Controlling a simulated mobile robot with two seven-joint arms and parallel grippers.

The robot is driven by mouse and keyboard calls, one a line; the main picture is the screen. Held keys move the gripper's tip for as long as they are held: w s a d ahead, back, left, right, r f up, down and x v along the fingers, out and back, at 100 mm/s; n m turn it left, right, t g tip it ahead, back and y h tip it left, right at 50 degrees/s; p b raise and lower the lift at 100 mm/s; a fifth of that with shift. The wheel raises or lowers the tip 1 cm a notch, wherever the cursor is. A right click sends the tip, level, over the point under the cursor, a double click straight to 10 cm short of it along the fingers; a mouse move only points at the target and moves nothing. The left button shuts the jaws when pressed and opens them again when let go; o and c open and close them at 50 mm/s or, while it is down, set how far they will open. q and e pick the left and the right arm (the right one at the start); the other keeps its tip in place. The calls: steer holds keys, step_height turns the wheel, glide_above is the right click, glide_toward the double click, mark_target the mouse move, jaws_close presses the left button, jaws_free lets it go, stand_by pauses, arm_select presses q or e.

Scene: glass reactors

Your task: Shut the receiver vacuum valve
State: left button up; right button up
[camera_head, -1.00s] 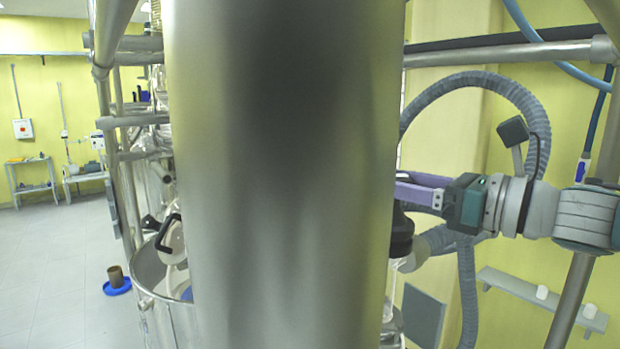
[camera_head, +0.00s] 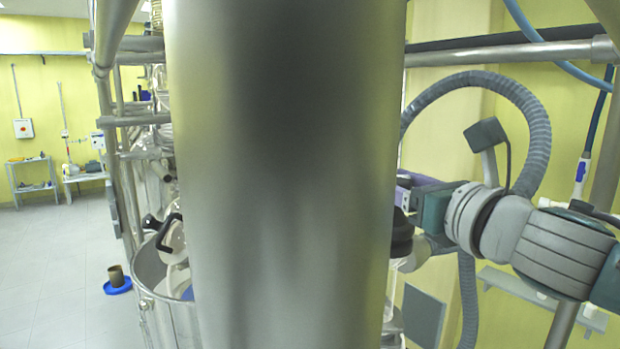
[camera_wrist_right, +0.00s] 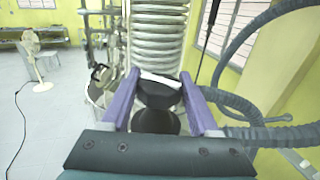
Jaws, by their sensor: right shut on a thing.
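In the right wrist view the purple fingers of my right gripper (camera_wrist_right: 160,82) are on either side of a black handle (camera_wrist_right: 159,94) with a pale top edge, and the gripper is shut on it. Below the handle is a rounded black part (camera_wrist_right: 155,121). In the head view the gripper (camera_head: 408,188) is at the right edge of a wide steel cylinder, which hides its fingertips. A black part (camera_head: 402,234) shows just below it, above clear glass. I cannot tell from the handle whether the valve is open or shut. My left gripper is not in view.
The wide steel cylinder (camera_head: 285,180) blocks the middle of the head view. A grey corrugated hose (camera_head: 530,110) arches behind my right arm. Metal frame bars (camera_head: 510,52) run above. A coiled column (camera_wrist_right: 158,40) stands beyond the gripper. A steel vessel (camera_head: 152,275) stands at left.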

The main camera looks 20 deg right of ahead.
steer(key=m+h, duration=0.2)
steer(key=h, duration=0.1)
steer(key=m+g+h+b, duration=0.1)
steer(key=m+h, duration=0.1)
steer(key=h, duration=0.2)
steer(key=shift+a+f+m, duration=0.1)
steer(key=shift+m, duration=0.2)
steer(key=shift+m+g+h+b, duration=0.5)
steer(key=shift+m+g+h, duration=0.4)
steer(key=shift+h, duration=0.5)
steer(key=shift+m+g+h+b, duration=0.55)
steer(key=shift+m+h, duration=0.55)
steer(key=shift+h, duration=0.3)
steer(key=shift+g, duration=0.25)
steer(key=o, duration=1.4)
